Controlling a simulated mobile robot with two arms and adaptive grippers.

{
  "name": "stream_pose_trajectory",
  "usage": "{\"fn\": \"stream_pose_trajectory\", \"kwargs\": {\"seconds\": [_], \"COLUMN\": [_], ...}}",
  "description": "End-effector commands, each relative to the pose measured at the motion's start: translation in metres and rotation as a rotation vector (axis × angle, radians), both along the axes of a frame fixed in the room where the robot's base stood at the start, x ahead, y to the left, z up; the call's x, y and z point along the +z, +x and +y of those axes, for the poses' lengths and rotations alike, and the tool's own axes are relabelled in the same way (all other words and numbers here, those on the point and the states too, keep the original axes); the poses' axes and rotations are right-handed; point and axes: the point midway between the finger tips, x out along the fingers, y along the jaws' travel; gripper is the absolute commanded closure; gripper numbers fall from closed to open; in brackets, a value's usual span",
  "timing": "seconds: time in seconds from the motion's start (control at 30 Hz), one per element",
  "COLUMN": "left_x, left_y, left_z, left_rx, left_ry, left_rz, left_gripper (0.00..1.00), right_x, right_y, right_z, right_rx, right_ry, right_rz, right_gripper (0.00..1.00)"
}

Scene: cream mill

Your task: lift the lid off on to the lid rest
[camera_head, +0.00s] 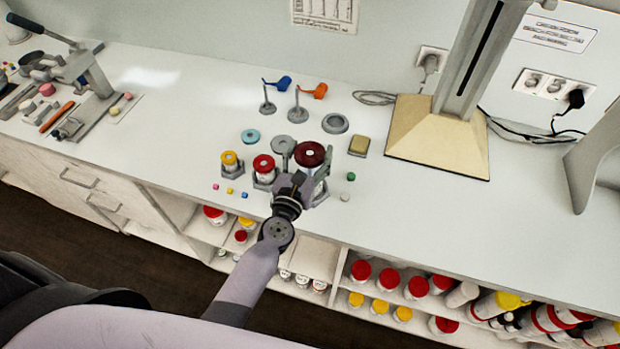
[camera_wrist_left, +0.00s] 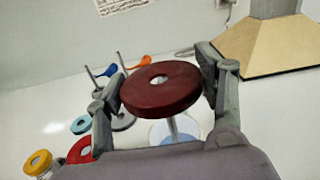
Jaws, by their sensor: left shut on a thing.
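The dark red round lid (camera_head: 310,154) has a pale centre. In the left wrist view the lid (camera_wrist_left: 168,97) sits between the two grey fingers. My left gripper (camera_head: 308,180) is shut on the lid. Below the lid a pale rod (camera_wrist_left: 173,127) shows, above a bluish-white round thing (camera_wrist_left: 186,131); how far apart they are is hard to tell. A grey ring (camera_head: 335,123) lies flat behind the lid and looks like the lid rest. My right gripper is not in view.
A red-capped jar (camera_head: 263,166) and a yellow-capped jar (camera_head: 231,162) stand left of the lid. A grey disc (camera_head: 283,144) is close behind. A yellow block (camera_head: 359,145) and a beige stand base (camera_head: 438,138) are to the right. Two small stands hold blue (camera_head: 284,82) and orange (camera_head: 319,91) pieces.

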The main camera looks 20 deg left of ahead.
Motion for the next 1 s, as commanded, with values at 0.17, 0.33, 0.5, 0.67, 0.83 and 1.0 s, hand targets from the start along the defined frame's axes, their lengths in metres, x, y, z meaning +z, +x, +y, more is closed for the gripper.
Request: {"fn": "stream_pose_trajectory", "kwargs": {"seconds": [0.17,0.33,0.5,0.67,0.83,1.0], "left_x": [-0.001,-0.001,-0.001,-0.001,-0.001,-0.001], "left_y": [-0.001,-0.009,-0.020,-0.029,-0.039,-0.050], "left_z": [0.000,0.000,0.001,0.001,0.001,0.002], "left_rx": [0.000,0.000,0.000,0.000,0.000,0.000], "left_ry": [0.000,0.000,0.000,0.000,0.000,0.000], "left_rz": [0.000,0.001,0.001,0.000,0.000,0.000], "left_gripper": [0.63,0.63,0.63,0.63,0.63,0.63], "right_x": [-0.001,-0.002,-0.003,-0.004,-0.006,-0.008], "right_y": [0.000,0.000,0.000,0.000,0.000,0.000], "right_z": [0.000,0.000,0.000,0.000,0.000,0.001], "right_rx": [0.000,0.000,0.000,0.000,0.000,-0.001], "right_ry": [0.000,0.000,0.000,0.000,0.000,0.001], "right_rz": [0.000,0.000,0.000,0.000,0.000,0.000], "right_gripper": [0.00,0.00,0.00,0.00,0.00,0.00]}}
